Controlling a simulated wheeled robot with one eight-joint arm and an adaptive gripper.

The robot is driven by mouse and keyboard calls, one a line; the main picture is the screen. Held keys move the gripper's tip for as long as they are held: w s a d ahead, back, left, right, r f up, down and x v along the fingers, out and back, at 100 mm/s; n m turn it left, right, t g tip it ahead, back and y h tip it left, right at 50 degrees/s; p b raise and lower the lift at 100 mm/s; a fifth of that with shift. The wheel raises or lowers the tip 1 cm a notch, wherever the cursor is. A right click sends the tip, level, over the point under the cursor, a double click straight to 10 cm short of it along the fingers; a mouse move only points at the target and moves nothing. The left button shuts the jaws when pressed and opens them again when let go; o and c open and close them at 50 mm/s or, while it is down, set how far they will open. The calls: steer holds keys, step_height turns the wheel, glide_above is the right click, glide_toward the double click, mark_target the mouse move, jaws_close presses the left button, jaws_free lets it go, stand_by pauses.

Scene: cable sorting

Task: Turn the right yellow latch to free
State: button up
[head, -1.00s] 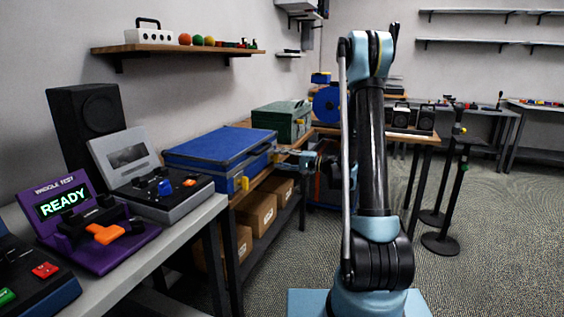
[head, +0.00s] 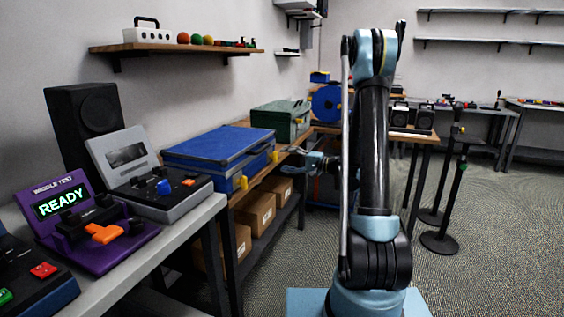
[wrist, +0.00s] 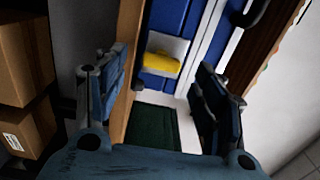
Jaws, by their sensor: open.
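The blue case (head: 218,146) sits on the wooden bench with two yellow latches on its front. The right yellow latch (head: 273,156) is near the case's far end; the left yellow latch (head: 244,184) is nearer. In the wrist view, one yellow latch (wrist: 163,64), apparently the right one, lies on a pale plate against the blue front. My gripper (head: 292,160) is open and empty, just right of the right latch in the head view. In the wrist view, my gripper (wrist: 160,85) has its fingers apart on either side below the latch, not touching it.
A green case (head: 281,119) stands beyond the blue one; dark green (wrist: 150,128) shows low in the wrist view. The bench's wooden edge (wrist: 126,60) runs close to one finger. Cardboard boxes (head: 256,211) sit on the shelf below.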

steer(key=v, duration=0.8)
steer(key=shift+d, duration=0.35)
steer(key=shift+s, duration=0.2)
steer(key=s+n+g+h, duration=0.25)
steer(key=s+h, duration=0.55)
steer(key=s, duration=1)
steer(key=s+d+f+h, duration=0.3)
steer(key=s+d, duration=0.3)
steer(key=s, duration=0.3)
steer(key=s+d+f+n+g+h, duration=0.1)
steer(key=s+d+f+h, duration=0.3)
steer(key=s, duration=0.5)
steer(key=shift+d+h, duration=1)
steer(key=shift+d, duration=0.1)
steer(key=shift+n+g, duration=0.25)
